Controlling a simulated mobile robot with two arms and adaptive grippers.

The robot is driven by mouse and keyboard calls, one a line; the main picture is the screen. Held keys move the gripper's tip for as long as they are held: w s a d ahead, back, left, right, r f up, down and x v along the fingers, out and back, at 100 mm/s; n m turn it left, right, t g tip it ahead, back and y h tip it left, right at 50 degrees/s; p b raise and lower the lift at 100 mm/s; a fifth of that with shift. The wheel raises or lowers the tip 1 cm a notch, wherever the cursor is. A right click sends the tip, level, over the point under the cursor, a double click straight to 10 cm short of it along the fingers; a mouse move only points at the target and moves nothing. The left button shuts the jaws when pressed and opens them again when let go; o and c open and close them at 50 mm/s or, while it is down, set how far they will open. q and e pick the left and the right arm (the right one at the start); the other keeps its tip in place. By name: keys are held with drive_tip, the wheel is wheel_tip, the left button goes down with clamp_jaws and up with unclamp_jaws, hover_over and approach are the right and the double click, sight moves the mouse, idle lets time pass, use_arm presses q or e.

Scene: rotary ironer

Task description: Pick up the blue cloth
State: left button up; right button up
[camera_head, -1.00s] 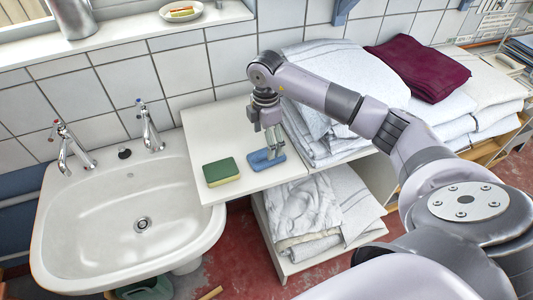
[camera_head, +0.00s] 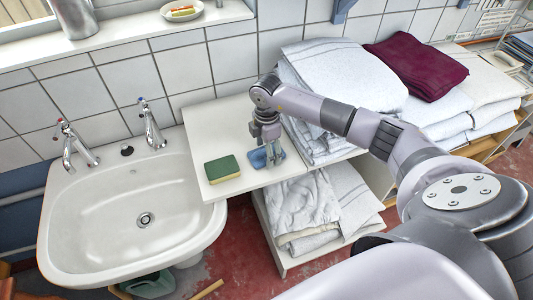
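The blue cloth (camera_head: 258,158) lies on the white shelf top (camera_head: 210,131) between the sink and the stacked towels. My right gripper (camera_head: 274,158) points down over the cloth's right part, its fingers at the cloth and hiding some of it. Whether the fingers are open or pinching the cloth is too small to tell. My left gripper is not in view.
A green and yellow sponge (camera_head: 222,169) lies just left of the cloth. The white sink (camera_head: 125,215) with two taps is at left. Folded white towels (camera_head: 345,75) and a dark red towel (camera_head: 417,66) are stacked at right. More towels (camera_head: 308,205) fill the lower shelf.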

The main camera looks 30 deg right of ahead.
drive_tip(key=c, duration=0.7)
drive_tip(key=shift+r, duration=0.15)
drive_tip(key=shift+r, duration=0.55)
wheel_tip(320, 180, up, 19)
drive_tip(key=b, duration=0.3)
drive_tip(key=shift+f, duration=0.15)
